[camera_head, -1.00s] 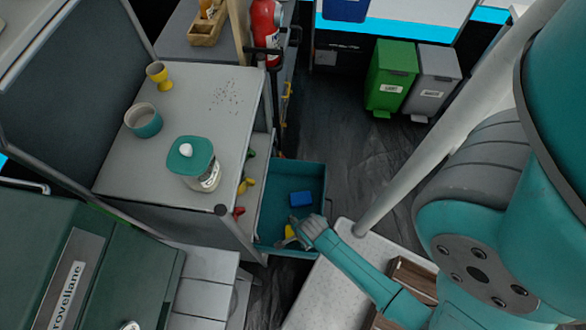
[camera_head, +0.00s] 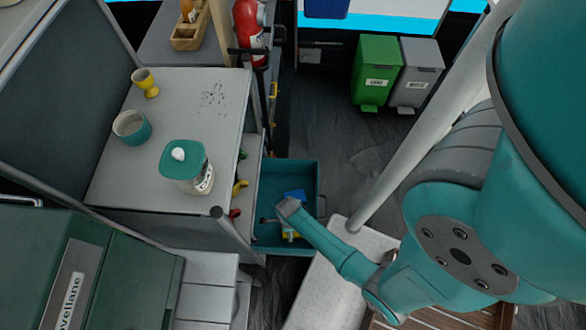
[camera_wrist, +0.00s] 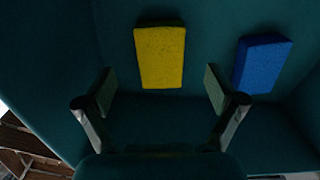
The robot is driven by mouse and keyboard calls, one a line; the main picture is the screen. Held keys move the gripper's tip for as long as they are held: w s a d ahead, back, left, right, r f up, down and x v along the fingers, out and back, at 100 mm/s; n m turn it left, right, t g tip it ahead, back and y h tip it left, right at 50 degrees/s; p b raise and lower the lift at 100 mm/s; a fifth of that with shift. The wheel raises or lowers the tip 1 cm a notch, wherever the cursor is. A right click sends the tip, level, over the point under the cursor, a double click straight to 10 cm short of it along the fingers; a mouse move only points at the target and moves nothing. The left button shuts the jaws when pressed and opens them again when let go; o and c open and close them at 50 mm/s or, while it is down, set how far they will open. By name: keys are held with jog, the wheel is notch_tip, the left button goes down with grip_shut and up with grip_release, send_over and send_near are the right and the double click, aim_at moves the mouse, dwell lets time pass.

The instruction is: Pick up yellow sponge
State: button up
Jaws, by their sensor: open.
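The yellow sponge (camera_wrist: 160,57) lies flat on the floor of the open teal drawer (camera_head: 275,177), straight ahead of my gripper (camera_wrist: 160,88) in the wrist view. My gripper is open, and its two fingers stand apart with nothing between them. The sponge lies just beyond the fingertips, in line with the gap.
A blue sponge (camera_wrist: 262,63) lies to the right of the yellow one in the drawer. The drawer's walls surround both. The counter (camera_head: 115,190) with a teal-lidded jar (camera_head: 185,165) stands left of the drawer. A white pole (camera_head: 400,150) rises to the right.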

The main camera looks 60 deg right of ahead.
jog(key=shift+s+d+f, duration=0.1)
jog(key=shift+s+f, duration=0.05)
jog(key=shift+f, duration=1.1)
jog(key=shift+s+d+f, duration=0.1)
jog(key=shift+f, duration=1.15)
jog(key=shift+c, duration=0.3)
jog(key=c, duration=0.8)
